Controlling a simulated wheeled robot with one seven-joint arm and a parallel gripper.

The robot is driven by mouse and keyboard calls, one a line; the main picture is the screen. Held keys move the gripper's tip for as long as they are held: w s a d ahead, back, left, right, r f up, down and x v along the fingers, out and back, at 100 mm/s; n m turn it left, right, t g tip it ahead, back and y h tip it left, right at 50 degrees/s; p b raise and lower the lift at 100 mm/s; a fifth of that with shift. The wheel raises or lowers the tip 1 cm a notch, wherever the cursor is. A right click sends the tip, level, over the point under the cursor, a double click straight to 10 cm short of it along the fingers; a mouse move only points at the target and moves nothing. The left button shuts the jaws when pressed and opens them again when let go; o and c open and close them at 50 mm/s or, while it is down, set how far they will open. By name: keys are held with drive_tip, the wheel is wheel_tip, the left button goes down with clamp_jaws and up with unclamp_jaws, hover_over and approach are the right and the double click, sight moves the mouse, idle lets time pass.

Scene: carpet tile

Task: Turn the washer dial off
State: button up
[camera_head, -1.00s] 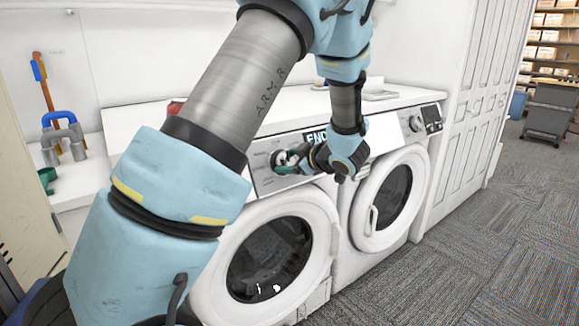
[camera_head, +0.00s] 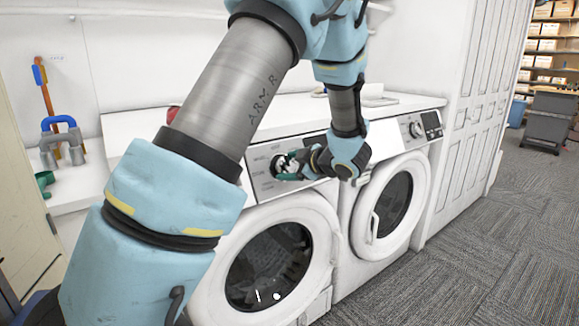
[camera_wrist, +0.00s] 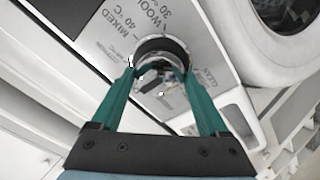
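The front-loading washer (camera_head: 280,195) is on the left of the pair, with its door closed. Its round silver dial (camera_wrist: 160,45) is on the control panel, among printed programme names. In the wrist view, the two green fingers of my gripper (camera_wrist: 160,76) lie along opposite sides of the dial, and their tips look in contact with it. In the head view, my gripper (camera_head: 287,165) reaches the dial from the right and partly covers it. The dial's pointer setting cannot be read. The visible part of the panel display (camera_head: 314,139) is dark.
A second machine (camera_head: 391,200) stands close on the right, with its own knob (camera_head: 416,130). A white countertop (camera_head: 285,115) runs above both. Blue-handled tools (camera_head: 60,138) stand at the left. Carpet floor (camera_head: 480,230) is open at the right.

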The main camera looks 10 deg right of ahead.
drive_tip(key=o, duration=0.3)
drive_tip(key=v, duration=1)
drive_tip(key=shift+s+r+b, duration=0.15)
drive_tip(key=shift+s+b, duration=0.2)
drive_tip(key=shift+b, duration=0.1)
drive_tip(key=shift+d, duration=0.15)
drive_tip(key=w+a+r+m+g+h+p, duration=0.1)
drive_tip(key=w+a+r+m+h+p, duration=0.15)
drive_tip(key=w+a+m+h, duration=0.4)
drive_tip(key=s+a+f+m+g+p, duration=0.2)
drive_tip(key=s+a+m+g, duration=0.2)
drive_tip(key=s+a, duration=0.5)
drive_tip(key=s+a+f+m+g+p, duration=0.2)
drive_tip(key=s+a+m+g, duration=0.3)
drive_tip(key=s+a, duration=0.5)
drive_tip(key=shift+a+f+g, duration=0.2)
drive_tip(key=shift+f+g, duration=0.1)
drive_tip(key=shift+f, duration=0.55)
